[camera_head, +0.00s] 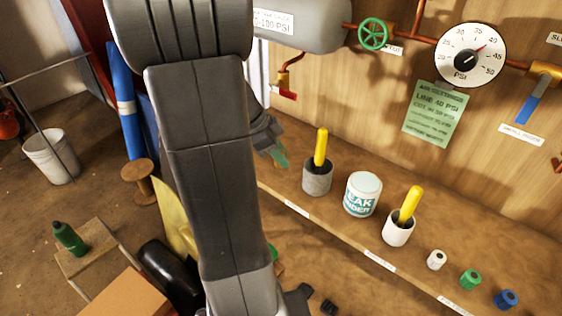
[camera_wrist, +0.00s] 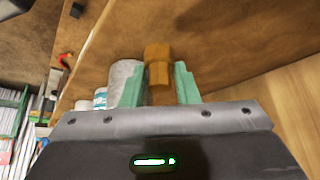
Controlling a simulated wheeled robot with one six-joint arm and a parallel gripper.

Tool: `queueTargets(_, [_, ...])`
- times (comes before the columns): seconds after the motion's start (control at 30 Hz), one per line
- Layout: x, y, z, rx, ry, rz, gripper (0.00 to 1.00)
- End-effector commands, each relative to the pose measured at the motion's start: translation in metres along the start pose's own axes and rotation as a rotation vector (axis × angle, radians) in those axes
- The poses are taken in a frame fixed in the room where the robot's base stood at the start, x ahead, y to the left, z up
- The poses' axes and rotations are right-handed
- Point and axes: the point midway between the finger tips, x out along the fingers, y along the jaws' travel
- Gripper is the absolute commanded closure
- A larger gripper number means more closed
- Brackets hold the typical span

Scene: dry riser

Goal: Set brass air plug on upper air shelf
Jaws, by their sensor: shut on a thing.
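My gripper (camera_wrist: 158,88) has its teal fingertips closed around the sides of the brass air plug (camera_wrist: 157,56). The plug is a stubby brown-gold piece that sticks out past the fingertips. In the head view my gripper (camera_head: 277,155) shows just right of my arm, near the left end of the wooden shelf (camera_head: 408,258); the plug cannot be made out clearly there. I cannot tell whether the plug touches the shelf. The shelf runs along the foot of the panel and carries labels on its front edge.
Right of my gripper stand a grey cup (camera_head: 317,180) with a yellow-handled tool, a leak-finder tub (camera_head: 362,194) and a white cup (camera_head: 398,230) with another. White (camera_head: 436,260), green (camera_head: 470,279) and blue (camera_head: 506,299) fittings stand farther right. A grey tank (camera_head: 310,27) is above.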

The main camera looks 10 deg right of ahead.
Motion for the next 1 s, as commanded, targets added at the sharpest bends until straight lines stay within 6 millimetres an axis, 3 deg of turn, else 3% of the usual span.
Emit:
queueTargets(0.17, [0.024, 0.001, 0.013, -0.003, 0.001, 0.005, 0.95])
queueTargets(0.67, [0.033, -0.002, 0.016, -0.001, -0.002, 0.001, 0.95])
queueTargets(0.7, [0.031, -0.002, 0.015, -0.001, -0.002, 0.001, 0.66])
queueTargets(0.77, [0.031, -0.002, 0.015, -0.001, -0.002, 0.001, 0.55])
queueTargets(0.8, [0.031, -0.002, 0.015, -0.001, -0.002, 0.001, 0.5])
queueTargets(1.0, [0.031, -0.002, 0.015, -0.001, -0.002, 0.001, 0.5])
